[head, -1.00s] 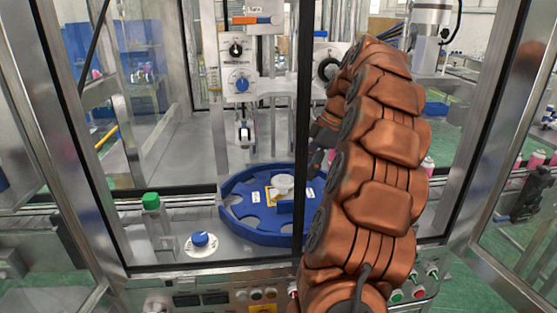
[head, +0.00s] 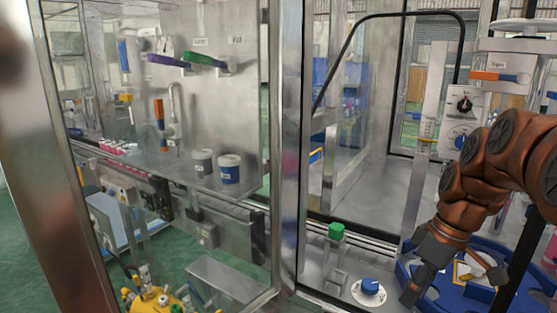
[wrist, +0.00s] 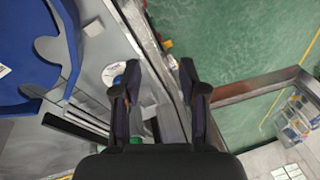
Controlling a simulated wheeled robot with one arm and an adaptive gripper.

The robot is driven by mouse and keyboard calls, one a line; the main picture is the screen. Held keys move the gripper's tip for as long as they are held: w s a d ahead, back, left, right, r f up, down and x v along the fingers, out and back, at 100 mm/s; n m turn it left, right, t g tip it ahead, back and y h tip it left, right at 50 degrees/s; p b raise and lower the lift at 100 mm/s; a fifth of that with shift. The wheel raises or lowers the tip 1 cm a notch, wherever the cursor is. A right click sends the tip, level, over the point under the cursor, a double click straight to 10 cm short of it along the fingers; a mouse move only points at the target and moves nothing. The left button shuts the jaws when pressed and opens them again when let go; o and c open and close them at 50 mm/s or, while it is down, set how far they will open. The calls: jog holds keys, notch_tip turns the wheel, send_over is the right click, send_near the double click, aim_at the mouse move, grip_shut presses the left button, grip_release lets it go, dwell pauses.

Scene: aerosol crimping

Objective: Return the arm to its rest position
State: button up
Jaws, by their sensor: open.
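My copper-coloured arm reaches in from the right in the head view and bends down to my dark gripper (head: 424,274), just right of the blue knob. In the wrist view my gripper (wrist: 160,66) has its two dark fingers spread apart with nothing between them. Below and beyond the fingers lie the metal machine edge and the green floor.
A blue notched wheel (head: 420,295) lies beside my gripper and also shows in the wrist view (wrist: 25,75). A blue knob (head: 370,287) and a green-capped block (head: 336,232) stand to its left. A metal door frame (head: 290,150) and tool panel (head: 215,95) stand further left.

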jog(key=s+a+f+m+g+h, duration=0.1)
jog(key=s+a+f+m, duration=0.2)
jog(key=s, duration=0.6)
jog(key=s+a+f+m+h, duration=0.1)
jog(key=s+a+f+m, duration=0.2)
jog(key=s+a+f, duration=0.4)
jog(key=s+a, duration=0.1)
jog(key=s, duration=0.2)
jog(key=shift+a+f+m+g+h, duration=0.15)
jog(key=shift+f+m+g+h, duration=0.15)
jog(key=shift+g+h, duration=0.1)
